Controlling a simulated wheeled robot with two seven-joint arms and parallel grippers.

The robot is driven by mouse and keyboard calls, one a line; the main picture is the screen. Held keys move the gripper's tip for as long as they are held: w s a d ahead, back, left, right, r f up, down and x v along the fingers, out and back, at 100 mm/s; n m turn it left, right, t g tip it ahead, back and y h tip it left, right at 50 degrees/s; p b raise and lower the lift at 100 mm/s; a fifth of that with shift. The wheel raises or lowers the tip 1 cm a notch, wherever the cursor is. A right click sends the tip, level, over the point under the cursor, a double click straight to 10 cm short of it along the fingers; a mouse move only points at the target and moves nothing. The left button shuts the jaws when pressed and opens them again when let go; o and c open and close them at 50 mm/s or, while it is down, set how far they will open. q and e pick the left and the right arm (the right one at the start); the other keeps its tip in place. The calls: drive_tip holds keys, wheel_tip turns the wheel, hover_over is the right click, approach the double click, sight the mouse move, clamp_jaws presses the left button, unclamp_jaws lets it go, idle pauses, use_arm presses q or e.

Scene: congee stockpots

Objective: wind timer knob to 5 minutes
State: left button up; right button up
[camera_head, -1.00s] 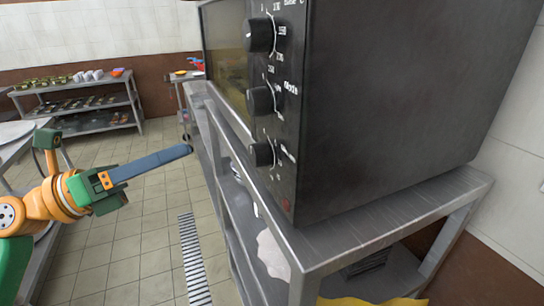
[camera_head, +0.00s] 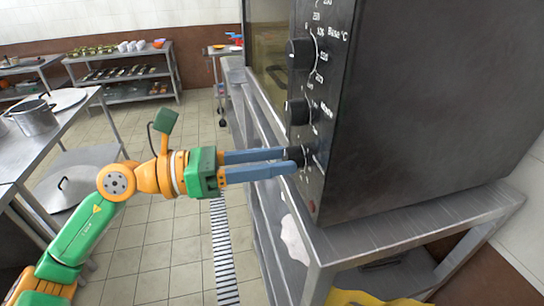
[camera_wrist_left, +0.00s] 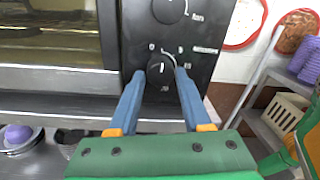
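The dark oven (camera_head: 420,110) stands on a steel shelf unit, with its column of round black knobs facing left. The lowest knob (camera_head: 301,156), which I take as the timer knob, also shows in the left wrist view (camera_wrist_left: 160,72), with a white scale around it. My left gripper (camera_head: 291,160) is open, its two blue fingers reaching to the panel on either side of this knob. In the left wrist view the gripper (camera_wrist_left: 160,74) straddles the knob. I cannot tell whether the fingers touch it. My right gripper is not in view.
The middle knob (camera_head: 297,111) and top knob (camera_head: 300,54) sit above; the middle one is close over my fingers. The steel shelf (camera_head: 400,232) lies below the oven. A table with a pot (camera_head: 36,118) stands at the left. The tiled floor between is clear.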

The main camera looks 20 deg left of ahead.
use_arm(q)
clamp_jaws()
drive_tip(key=shift+m+b, duration=3.5)
drive_tip(key=shift+m, duration=0.4)
drive_tip(key=shift+r, duration=0.1)
drive_tip(key=o, duration=0.5)
unclamp_jaws()
